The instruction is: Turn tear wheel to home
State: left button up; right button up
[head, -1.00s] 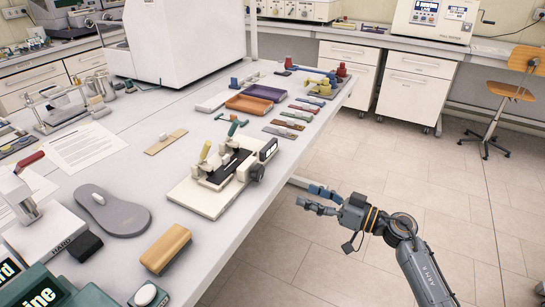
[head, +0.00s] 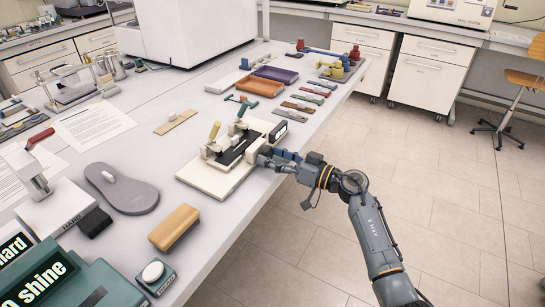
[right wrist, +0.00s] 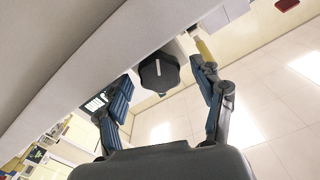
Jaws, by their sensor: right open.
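The tear tester (head: 205,180) is a cream machine with a black middle and a yellow-green handle, near the front edge of the table. Its wheel is a dark faceted knob (right wrist: 158,73) with a short white line on its face, seen in the right wrist view. In the head view my right gripper (head: 268,158) is at the machine's right side and largely hides the wheel. In the right wrist view my gripper (right wrist: 162,78) is open, with one blue-padded finger on each side of the wheel. I cannot tell whether either finger touches it. My left gripper is not in view.
A small display (head: 279,131) sits on the machine behind my right gripper. A wooden block (head: 174,226) and a grey sole (head: 122,188) lie to the left. Orange (head: 254,86) and purple trays stand farther back.

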jog(key=shift+w+a, duration=0.15)
jog(key=c, duration=1.1)
jog(key=shift+n+p, duration=0.4)
jog(key=shift+p, duration=0.1)
jog(key=shift+c, duration=0.2)
jog(key=shift+n+p, duration=0.75)
jog(key=shift+n, duration=0.25)
jog(key=shift+n+p, duration=0.4)
jog(key=shift+n, duration=1.7)
